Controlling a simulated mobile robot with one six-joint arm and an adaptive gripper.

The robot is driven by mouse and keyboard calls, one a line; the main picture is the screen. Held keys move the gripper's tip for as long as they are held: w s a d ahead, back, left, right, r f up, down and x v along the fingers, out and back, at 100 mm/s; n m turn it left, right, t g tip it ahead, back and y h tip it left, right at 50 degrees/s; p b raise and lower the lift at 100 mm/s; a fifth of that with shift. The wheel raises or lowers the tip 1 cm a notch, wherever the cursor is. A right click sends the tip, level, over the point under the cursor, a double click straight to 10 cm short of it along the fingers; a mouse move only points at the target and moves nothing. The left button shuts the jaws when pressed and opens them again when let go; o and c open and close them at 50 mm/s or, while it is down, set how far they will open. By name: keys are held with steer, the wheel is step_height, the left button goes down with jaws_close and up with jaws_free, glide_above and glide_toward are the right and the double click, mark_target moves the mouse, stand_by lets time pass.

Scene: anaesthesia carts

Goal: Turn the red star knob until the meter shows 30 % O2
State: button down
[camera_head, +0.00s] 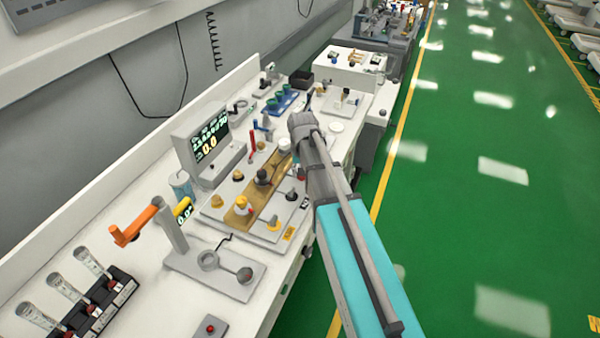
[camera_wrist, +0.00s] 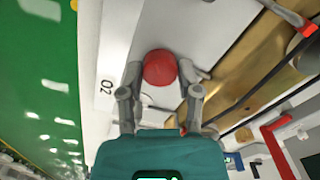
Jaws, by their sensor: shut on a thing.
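In the head view my wrist and arm hide most of the gripper. A small yellow-ended meter (camera_head: 184,212) on a post also reads about "0.0". I cannot tell which display belongs to the knob.
A brass-coloured plate (camera_head: 240,217) with several knobs and fittings lies left of my wrist. Black holders with clear tubes (camera_head: 93,261) stand at lower left. Green floor (camera_head: 470,200) is clear on the right.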

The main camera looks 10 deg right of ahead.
steer(key=shift+m, duration=0.3)
steer(key=shift+c, duration=1.5)
jaws_free()
